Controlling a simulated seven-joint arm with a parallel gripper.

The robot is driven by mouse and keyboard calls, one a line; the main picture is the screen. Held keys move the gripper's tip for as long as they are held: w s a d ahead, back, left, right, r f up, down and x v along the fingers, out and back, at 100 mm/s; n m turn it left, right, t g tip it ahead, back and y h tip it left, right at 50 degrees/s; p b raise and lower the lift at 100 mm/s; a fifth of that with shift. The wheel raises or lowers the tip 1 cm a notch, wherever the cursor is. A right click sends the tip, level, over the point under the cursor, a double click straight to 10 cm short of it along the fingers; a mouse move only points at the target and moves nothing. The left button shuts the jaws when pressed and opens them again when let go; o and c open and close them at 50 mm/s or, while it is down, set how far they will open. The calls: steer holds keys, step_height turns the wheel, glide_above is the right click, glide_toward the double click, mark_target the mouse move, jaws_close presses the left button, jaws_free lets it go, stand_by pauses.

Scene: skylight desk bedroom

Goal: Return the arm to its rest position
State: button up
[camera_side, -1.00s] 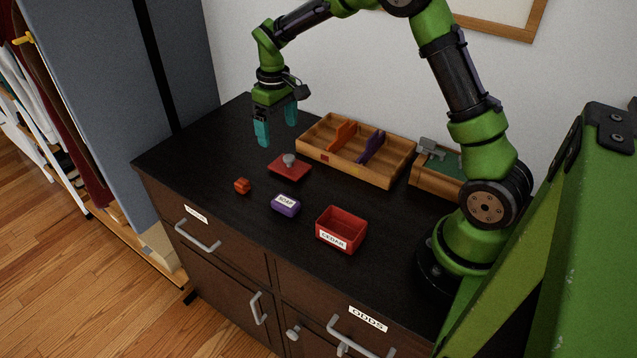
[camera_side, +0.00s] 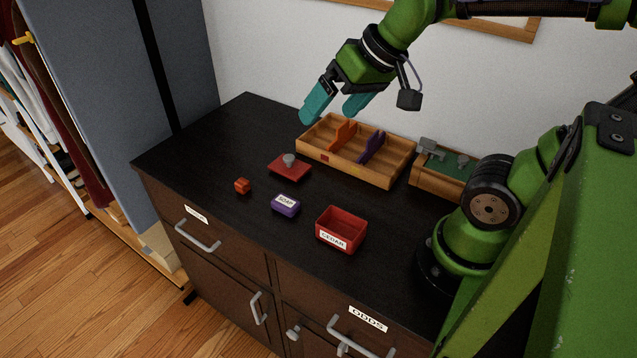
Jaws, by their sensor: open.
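My gripper (camera_side: 335,108) is in the air above the back of the dark dresser top (camera_side: 210,150). Its two teal fingers are apart with nothing between them. In the picture they appear just above and left of the wooden divided tray (camera_side: 392,178). My green arm reaches in from the upper right, and part of it is cut off by the top edge of the picture.
On the dresser top are a red lid with a grey knob (camera_side: 290,165), a small orange block (camera_side: 242,186), a purple SOAP box (camera_side: 285,206) and a red CEDAR bin (camera_side: 340,231). A wooden box with a green inside (camera_side: 440,180) stands near my arm's base. The left side is clear.

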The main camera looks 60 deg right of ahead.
steer(key=s, duration=0.2)
steer(key=s+t, duration=0.1)
steer(key=shift+a+f+m, duration=0.3)
steer(key=shift+a+f, duration=0.1)
